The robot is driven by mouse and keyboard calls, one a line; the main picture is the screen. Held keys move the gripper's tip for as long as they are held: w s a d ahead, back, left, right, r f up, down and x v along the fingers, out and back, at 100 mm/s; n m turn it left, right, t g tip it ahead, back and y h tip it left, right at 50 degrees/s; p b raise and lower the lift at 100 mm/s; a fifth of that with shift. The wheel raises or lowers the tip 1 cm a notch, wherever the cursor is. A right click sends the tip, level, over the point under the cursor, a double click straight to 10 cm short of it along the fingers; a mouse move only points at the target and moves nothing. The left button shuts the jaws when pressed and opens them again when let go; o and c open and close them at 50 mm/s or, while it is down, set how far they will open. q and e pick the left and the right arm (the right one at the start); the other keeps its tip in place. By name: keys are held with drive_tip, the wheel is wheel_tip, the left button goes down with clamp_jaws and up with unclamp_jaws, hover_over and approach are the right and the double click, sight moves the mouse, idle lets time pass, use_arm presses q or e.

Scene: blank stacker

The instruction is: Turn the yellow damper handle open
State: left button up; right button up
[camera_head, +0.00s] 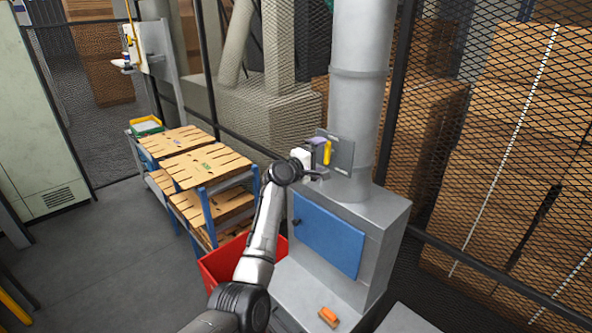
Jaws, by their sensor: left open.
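The yellow damper handle (327,153) stands roughly upright on a grey plate (344,153) on the front of the large grey duct (355,100). My left gripper (319,160) is open just left of the handle, with its fingers pointing right toward it. The gripper and handle overlap closely in the picture, and I cannot tell whether they touch. Nothing shows held in the gripper. My right gripper is not in view.
Below is a grey cabinet with a blue door (328,238) and an orange object (328,316) on its lower ledge. A red bin (222,263) and a rack of cardboard blanks (205,165) stand left. Mesh fencing (440,120) runs behind. Floor at left is clear.

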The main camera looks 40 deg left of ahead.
use_arm(q)
drive_tip(key=s+b, duration=0.3)
drive_tip(key=s, duration=0.8)
drive_tip(key=shift+s+a, duration=0.25)
